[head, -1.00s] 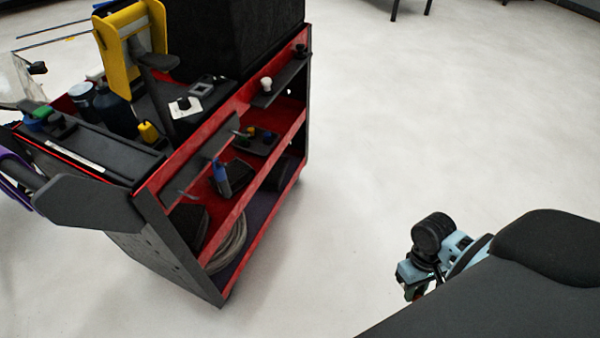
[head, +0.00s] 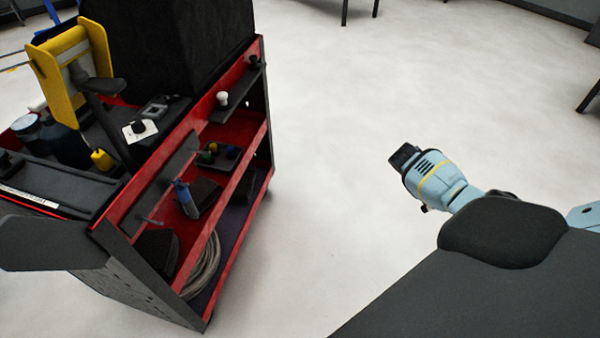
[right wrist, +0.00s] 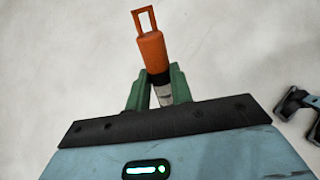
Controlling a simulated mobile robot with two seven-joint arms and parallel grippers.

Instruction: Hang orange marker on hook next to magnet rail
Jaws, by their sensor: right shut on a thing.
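The orange marker (right wrist: 152,52) has an orange body with a rectangular loop on its end. In the right wrist view, my right gripper (right wrist: 158,85) is shut on its lower, dark and white part, between green fingers. The marker points away from the palm, over bare floor. In the head view, my right wrist is right of the cart and well apart from it; its fingers and the marker do not show. A dark rail (head: 170,172), likely the magnet rail, runs along the cart's red side. A small thin hook (head: 150,221) sits at its near end. My left gripper is out of view.
The red and black cart (head: 228,236) stands at the left, with a blue-handled tool (head: 186,198) at its side and a cable coil (head: 205,268) on its lower shelf. A small shelf (head: 236,97) holds two knobs. Open floor (head: 330,150) lies between cart and right arm.

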